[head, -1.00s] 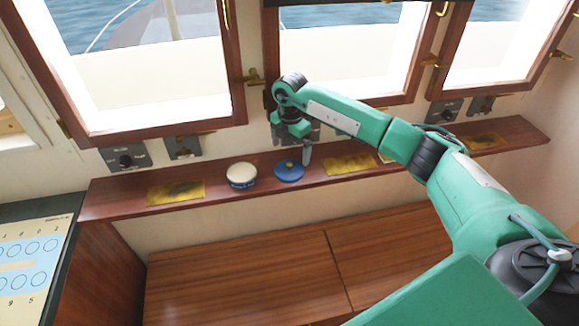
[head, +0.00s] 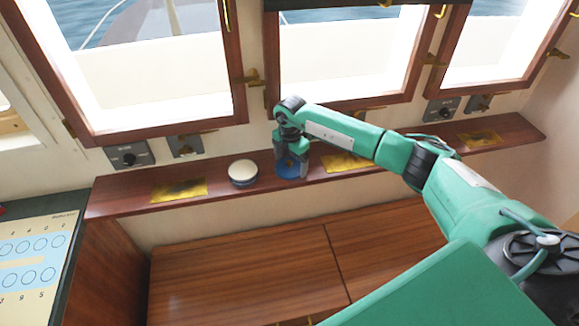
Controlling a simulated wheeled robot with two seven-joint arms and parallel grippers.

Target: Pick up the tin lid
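The blue tin lid (head: 287,170) lies on the wooden shelf under the windows, right of a round tin with a cream top (head: 242,173). My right gripper (head: 292,170) points down over the lid, with its fingers spread to either side of it. The fingers and hand hide part of the lid, and I cannot tell whether they touch it. My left gripper is not in view.
The narrow wooden shelf (head: 220,188) also bears yellow plates (head: 179,191). Window frames and small wall switches (head: 128,157) are close behind it. A wooden bench (head: 240,275) is below, and a chart table (head: 35,255) is at left.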

